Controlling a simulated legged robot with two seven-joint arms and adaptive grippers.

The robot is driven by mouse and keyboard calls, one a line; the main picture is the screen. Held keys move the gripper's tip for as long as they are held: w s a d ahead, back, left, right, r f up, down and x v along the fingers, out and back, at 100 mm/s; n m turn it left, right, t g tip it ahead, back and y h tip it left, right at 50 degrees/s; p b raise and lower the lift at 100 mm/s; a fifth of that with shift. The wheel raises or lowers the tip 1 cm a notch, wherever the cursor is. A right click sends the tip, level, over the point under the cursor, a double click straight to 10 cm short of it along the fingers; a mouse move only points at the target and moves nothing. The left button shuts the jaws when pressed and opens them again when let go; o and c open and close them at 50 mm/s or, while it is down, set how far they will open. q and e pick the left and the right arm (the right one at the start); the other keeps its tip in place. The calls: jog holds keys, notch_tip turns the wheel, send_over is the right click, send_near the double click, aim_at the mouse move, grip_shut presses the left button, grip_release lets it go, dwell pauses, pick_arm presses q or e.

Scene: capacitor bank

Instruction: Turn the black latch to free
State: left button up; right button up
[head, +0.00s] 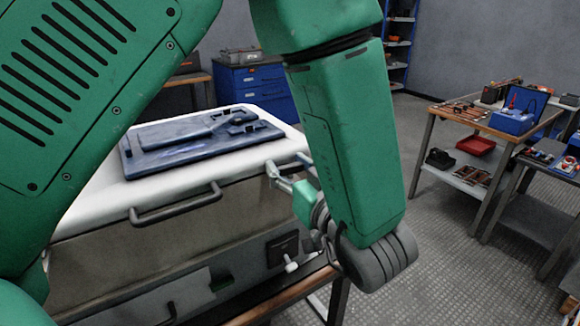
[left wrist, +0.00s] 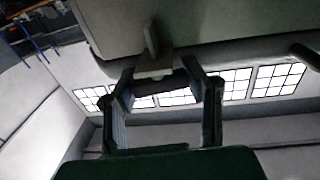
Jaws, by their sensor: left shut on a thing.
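The left gripper (head: 288,166) is at the right front corner of a case with a white lid. In the left wrist view, its two fingers (left wrist: 160,80) are closed on a short dark piece (left wrist: 160,88) under a pale tab. This looks like the black latch, but the fingers hide much of it. In the head view my arm and gripper cover that spot. A black square fitting with a pale knob (head: 283,248) sits lower on the case front. The right gripper is not in view.
The case's white lid (head: 90,205) carries a dark blue panel (head: 190,140), and a grey bar handle (head: 176,206) is on its front edge. A workbench with a blue box (head: 515,118) and a red tray (head: 475,146) stands at right. Open floor (head: 445,260) lies between.

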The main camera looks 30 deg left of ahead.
pick_arm(q)
jog(key=shift+f+g, duration=0.15)
jog(key=shift+g, duration=0.15)
jog(key=shift+d+n+g+y+p, duration=0.1)
jog(key=shift+n+g+y+p, duration=0.2)
jog(key=shift+n+g+p, duration=0.15)
jog(key=shift+c, duration=0.2)
jog(key=shift+o, duration=0.2)
jog(key=shift+f, duration=0.1)
jog(key=shift+s, duration=0.1)
jog(key=o, duration=1.2)
jog(key=shift+d, duration=0.25)
